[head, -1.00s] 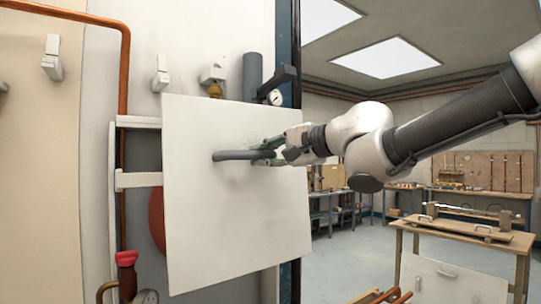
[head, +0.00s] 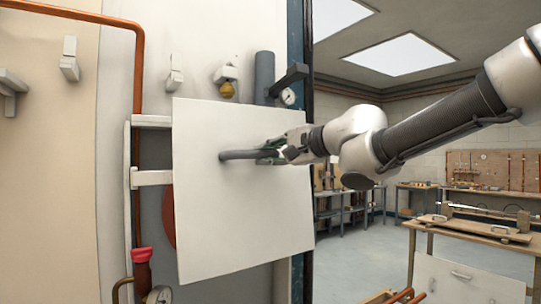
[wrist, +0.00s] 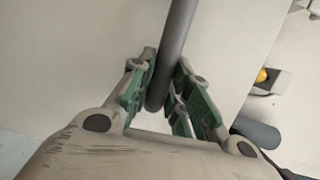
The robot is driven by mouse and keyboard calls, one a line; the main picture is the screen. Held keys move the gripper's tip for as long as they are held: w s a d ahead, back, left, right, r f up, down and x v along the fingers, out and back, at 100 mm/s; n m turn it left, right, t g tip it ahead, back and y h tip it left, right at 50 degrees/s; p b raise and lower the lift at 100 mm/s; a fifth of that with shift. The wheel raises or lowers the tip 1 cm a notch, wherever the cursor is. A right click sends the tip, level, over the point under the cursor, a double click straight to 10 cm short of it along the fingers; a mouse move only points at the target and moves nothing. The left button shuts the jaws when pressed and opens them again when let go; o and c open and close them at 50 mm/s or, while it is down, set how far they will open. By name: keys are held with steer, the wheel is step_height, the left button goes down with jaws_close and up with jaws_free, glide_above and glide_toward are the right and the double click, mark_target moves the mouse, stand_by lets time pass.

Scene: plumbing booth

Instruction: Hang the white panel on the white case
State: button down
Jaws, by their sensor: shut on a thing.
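The white panel (head: 240,215) is a flat square plate, slightly tilted, with a grey bar handle (head: 240,155) across its upper middle. My gripper (head: 275,153) is shut on the handle near its right end and holds the panel in front of the white case (head: 150,178). In the wrist view my gripper (wrist: 167,95) has its green-padded fingers on both sides of the dark handle (wrist: 176,50). The panel covers the right part of the case; the case's left frame and crossbars show past the panel's left edge. Whether panel and case touch, I cannot tell.
A grey pipe (head: 264,75), a gauge (head: 288,97) and a yellow-brass valve (head: 228,89) sit above the panel. A copper pipe (head: 138,80) runs down the left. A red-topped valve (head: 142,256) is below left. A workbench (head: 470,230) stands at right.

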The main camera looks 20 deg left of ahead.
stand_by(0.4)
steer(key=shift+s+d+f+t+y, duration=0.1)
steer(key=shift+f+t+y, duration=0.1)
steer(key=shift+f, duration=0.5)
steer(key=shift+d+f+t+y, duration=0.1)
steer(key=shift+f+t+y, duration=0.1)
steer(key=shift+f, duration=0.5)
steer(key=shift+a+f, duration=0.1)
steer(key=shift+a, duration=0.05)
steer(key=c, duration=1.3)
jaws_free()
steer(key=shift+f, duration=0.15)
